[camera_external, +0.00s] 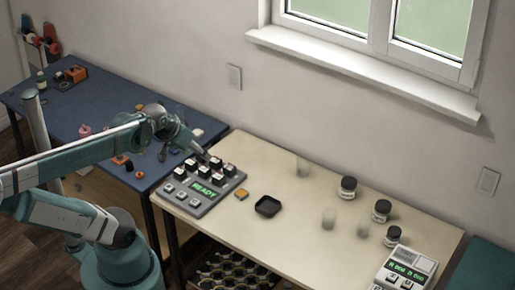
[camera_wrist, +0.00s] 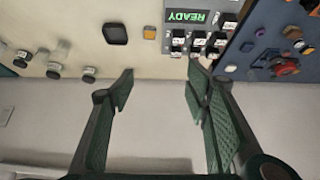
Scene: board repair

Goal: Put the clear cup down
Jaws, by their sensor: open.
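Which one the task means I cannot tell. In the wrist view the cups are too faint to tell apart surely. My gripper (camera_wrist: 160,88) is open, with nothing between its fingers. In the external view it is above the left end of the cream table, near the button panel (camera_external: 228,186) and well left of all the cups.
The panel's display (camera_external: 204,189) reads READY. A dark tray (camera_external: 267,206) and a small orange block (camera_external: 241,194) lie right of it. Dark-lidded jars (camera_external: 348,188) and a white keypad device (camera_external: 405,271) stand at right. A blue table (camera_external: 100,95) holds small parts. The cream table's middle has free room.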

